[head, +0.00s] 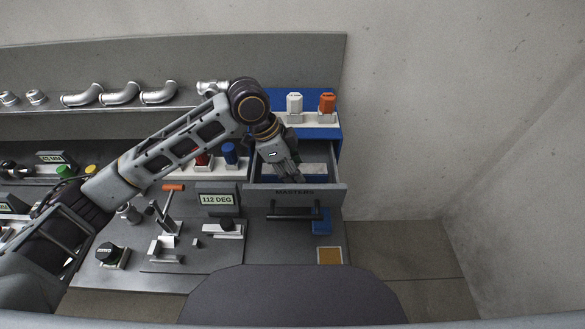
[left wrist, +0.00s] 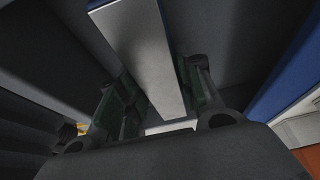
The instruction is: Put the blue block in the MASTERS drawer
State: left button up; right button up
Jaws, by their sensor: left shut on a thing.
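The MASTERS drawer (head: 294,191) is pulled open at the right of the bench. My left gripper (head: 292,180) points down into it, behind its front panel. It is shut on a long pale grey piece with a narrow blue side, seen between the fingers in the left wrist view (left wrist: 155,65). In the head view the gripper hides this piece, so I cannot tell for sure that it is the blue block. A blue square thing (head: 321,221) shows on the bench below the drawer; whether it is a block or a flat pad is unclear. My right gripper is not in view.
White (head: 294,103) and orange (head: 327,103) parts stand on the blue cabinet above the drawer. A blue part (head: 230,154) stands in the rack to the left. A display (head: 217,199) reads 112 DEG. A brown pad (head: 330,256) lies at the bench's front right.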

pick_arm(q)
jog(key=o, duration=1.3)
jog(key=shift+f, duration=0.1)
jog(key=shift+c, duration=0.2)
jog(key=v, duration=1.2)
